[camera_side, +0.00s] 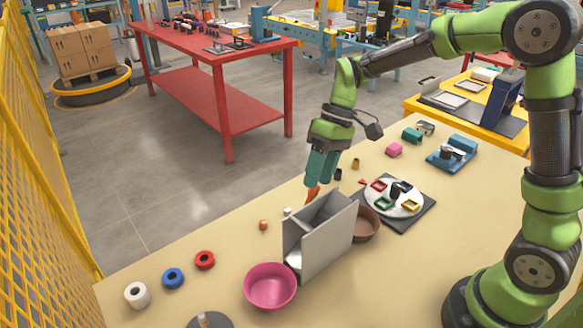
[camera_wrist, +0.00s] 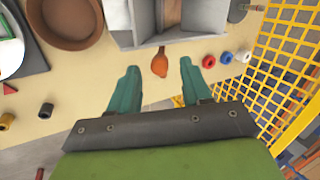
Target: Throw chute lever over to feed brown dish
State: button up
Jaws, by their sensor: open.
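The grey chute box (camera_side: 328,240) stands on the tan table, with a divider seen inside it in the wrist view (camera_wrist: 122,14). The brown dish (camera_side: 366,226) sits at its right side, partly hidden by the chute; it also shows in the wrist view (camera_wrist: 66,40). The pink dish (camera_side: 270,290) sits at the chute's left end. The orange lever handle (camera_wrist: 160,64) sticks out from the chute's far side. My gripper (camera_side: 315,181) has teal fingers, is open, and is above the lever. In the wrist view the handle lies between the fingertips, with gaps on both sides.
A white round plate (camera_side: 382,204) with coloured square frames sits behind the brown dish. White, blue and red rings (camera_side: 204,260) lie at the table's left. A small orange piece (camera_side: 263,225) and other small parts lie near the far edge. A yellow mesh fence (camera_side: 35,170) stands left.

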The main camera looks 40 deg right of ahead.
aim_at(320, 211)
jog(key=shift+x, duration=1.25)
grip_shut()
